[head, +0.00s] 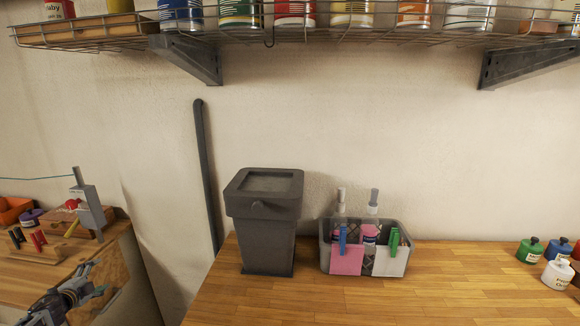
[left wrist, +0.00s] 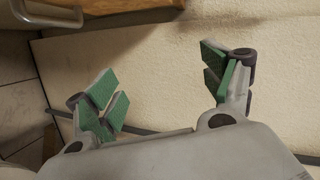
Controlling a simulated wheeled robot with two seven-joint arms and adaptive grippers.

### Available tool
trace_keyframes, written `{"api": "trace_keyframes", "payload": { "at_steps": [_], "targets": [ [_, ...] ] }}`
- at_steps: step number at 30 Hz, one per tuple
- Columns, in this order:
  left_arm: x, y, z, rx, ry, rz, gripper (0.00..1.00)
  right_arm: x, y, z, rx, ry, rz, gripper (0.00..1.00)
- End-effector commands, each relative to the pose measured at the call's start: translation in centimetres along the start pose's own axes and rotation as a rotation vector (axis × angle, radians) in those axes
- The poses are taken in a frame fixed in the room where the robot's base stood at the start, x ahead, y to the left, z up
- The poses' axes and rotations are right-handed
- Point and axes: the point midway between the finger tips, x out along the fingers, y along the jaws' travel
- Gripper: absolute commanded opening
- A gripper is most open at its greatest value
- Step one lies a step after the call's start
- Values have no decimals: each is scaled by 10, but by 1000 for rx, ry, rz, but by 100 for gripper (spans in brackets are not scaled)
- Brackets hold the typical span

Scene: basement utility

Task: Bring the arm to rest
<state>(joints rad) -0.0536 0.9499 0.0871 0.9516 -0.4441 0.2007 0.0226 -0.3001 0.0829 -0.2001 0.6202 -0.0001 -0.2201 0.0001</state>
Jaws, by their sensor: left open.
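My left gripper (head: 97,279) is at the lower left of the head view, beside the wooden side bench and left of the main worktop. In the left wrist view the same gripper (left wrist: 164,84) has its green-padded fingers spread wide apart. Nothing is between them; a cream wall surface shows behind. It holds nothing. My right gripper is in neither view.
The wooden worktop (head: 410,300) carries a dark grey bin (head: 264,232), a grey caddy (head: 371,271) with bottles, and several small canisters (head: 557,274) at right. A side bench (head: 112,270) holds tools. A wire shelf (head: 340,34) with cans hangs above.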

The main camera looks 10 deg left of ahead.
Motion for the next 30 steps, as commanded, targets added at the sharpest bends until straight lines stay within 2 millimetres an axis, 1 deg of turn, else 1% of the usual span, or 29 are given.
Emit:
{"api": "trace_keyframes", "payload": {
  "at_steps": [1, 5, 6, 8, 12, 14, 18, 20, 21, 23, 24, 30],
  "targets": [
    [-5, 20, 16, -9, -38, 29, 82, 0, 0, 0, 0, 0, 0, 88],
    [-21, 64, 53, -35, -132, 94, 82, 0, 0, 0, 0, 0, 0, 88],
    [-27, 77, 65, -42, -163, 113, 82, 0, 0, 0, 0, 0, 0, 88],
    [-37, 96, 83, -51, -208, 142, 82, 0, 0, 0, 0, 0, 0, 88],
    [-64, 138, 124, -67, -315, 207, 82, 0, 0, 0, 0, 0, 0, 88],
    [-78, 156, 141, -71, -362, 235, 82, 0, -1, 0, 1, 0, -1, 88],
    [-113, 192, 181, -77, -472, 296, 82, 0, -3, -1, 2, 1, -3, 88],
    [-129, 206, 198, -78, -520, 320, 82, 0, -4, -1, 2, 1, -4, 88],
    [-141, 215, 209, -79, -552, 337, 82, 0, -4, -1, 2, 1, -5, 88],
    [-155, 225, 222, -78, -590, 355, 82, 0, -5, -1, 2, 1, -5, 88],
    [-166, 231, 231, -78, -618, 368, 82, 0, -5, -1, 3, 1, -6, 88],
    [-206, 254, 265, -72, -721, 416, 82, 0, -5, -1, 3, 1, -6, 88]
  ]
}}
